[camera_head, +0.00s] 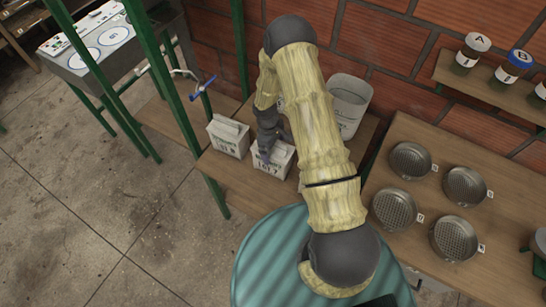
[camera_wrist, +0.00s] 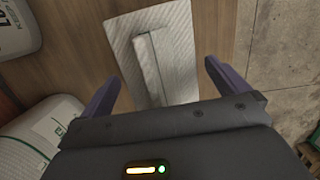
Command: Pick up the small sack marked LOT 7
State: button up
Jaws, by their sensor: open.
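Two small white sacks with green and dark print stand side by side on the low wooden shelf: a left sack (camera_head: 226,138) and a right sack (camera_head: 277,162). Their print is too small to read surely, so I cannot tell which is LOT 7. My gripper (camera_head: 268,142) is over the right sack and hides part of its top. In the wrist view my gripper (camera_wrist: 161,74) is open, and its fingers stand apart on either side of a white sack's folded top (camera_wrist: 163,52). I cannot tell how high the fingertips are above it.
A green post (camera_head: 180,95) rises left of the sacks. A teal round surface (camera_head: 262,262) is in front. Several metal sieves lie on the right table (camera_head: 505,232). Another white rounded thing (camera_wrist: 38,140) shows in the wrist view.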

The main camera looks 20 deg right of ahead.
jog(key=c, duration=2.1)
jog(key=shift+o, duration=0.2)
jog(key=shift+r, duration=0.2)
notch_tip(320, 180, up, 10)
jog(key=b, duration=0.2)
jog(key=shift+f+b, duration=0.1)
jog(key=shift+b, duration=0.3)
